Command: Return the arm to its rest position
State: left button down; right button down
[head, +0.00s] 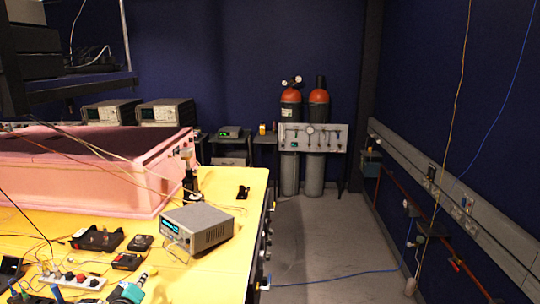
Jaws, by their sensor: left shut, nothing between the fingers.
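The rest of my left arm is out of frame. My right gripper and arm are not in view.
The table carries a grey bench instrument (197,228), a white power strip (80,280), a teal power tool (128,291), small black devices (97,239) and loose cables. A pink foam enclosure (85,185) stands behind them. Grey floor (325,240) right of the table is mostly clear, crossed by a blue cable.

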pick_arm(q)
jog(key=s+d+r+m+g+h, duration=0.1)
jog(key=s+d+m+g, duration=0.2)
jog(key=d, duration=0.4)
jog(key=s+d+m+h, duration=0.2)
jog(key=s+d, duration=0.3)
jog(key=d, duration=0.2)
jog(key=s+d+f+m+g, duration=0.1)
jog(key=s+d+m+g, duration=0.1)
jog(key=s, duration=0.7)
jog(key=s+d+f+m+g, duration=0.2)
jog(key=s+d+m, duration=0.1)
jog(key=s, duration=0.5)
jog(key=shift+s+d+f+m+y, duration=0.2)
jog(key=shift+s+d+m+y, duration=0.15)
jog(key=shift+d, duration=0.4)
